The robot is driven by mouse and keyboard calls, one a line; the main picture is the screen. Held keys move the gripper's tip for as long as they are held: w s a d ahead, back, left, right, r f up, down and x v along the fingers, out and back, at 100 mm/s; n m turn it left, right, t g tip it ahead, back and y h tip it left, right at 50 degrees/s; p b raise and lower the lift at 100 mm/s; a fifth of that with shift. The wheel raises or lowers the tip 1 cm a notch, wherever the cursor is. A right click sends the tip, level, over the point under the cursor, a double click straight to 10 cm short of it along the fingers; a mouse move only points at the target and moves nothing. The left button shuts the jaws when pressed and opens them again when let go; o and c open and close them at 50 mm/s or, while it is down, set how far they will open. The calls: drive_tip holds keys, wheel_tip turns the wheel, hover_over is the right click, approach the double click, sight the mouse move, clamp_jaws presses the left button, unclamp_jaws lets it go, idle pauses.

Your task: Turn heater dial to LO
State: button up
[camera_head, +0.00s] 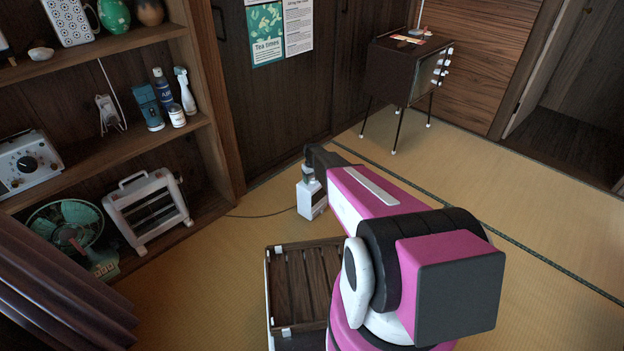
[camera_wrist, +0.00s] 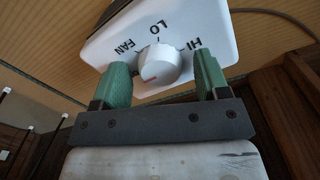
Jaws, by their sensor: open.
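The heater control is a white box (camera_head: 311,198) standing on the tatami, below the end of my arm in the head view. In the wrist view its white face (camera_wrist: 215,25) carries the marks FAN, LO and HI, with another mark partly hidden by the left finger. The round white dial (camera_wrist: 160,62) has a small red mark at its lower left, away from LO, which is printed above it. My gripper (camera_wrist: 163,66) is open, with one green finger on each side of the dial. Gaps seem to show beside the dial; contact is unclear.
A slatted dark wooden crate (camera_head: 305,285) stands on the floor in front of the box. Shelves (camera_head: 110,55) with a white wire-front heater (camera_head: 148,207) and a green fan (camera_head: 72,225) are at left. The tatami at right is clear, up to a legged cabinet (camera_head: 403,72).

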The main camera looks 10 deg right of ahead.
drive_tip(key=c, duration=0.9)
drive_tip(key=shift+m, duration=0.4)
drive_tip(key=m, duration=1.5)
drive_tip(key=shift+m, duration=0.3)
drive_tip(key=m, duration=0.3)
drive_tip(key=shift+m, duration=2.1)
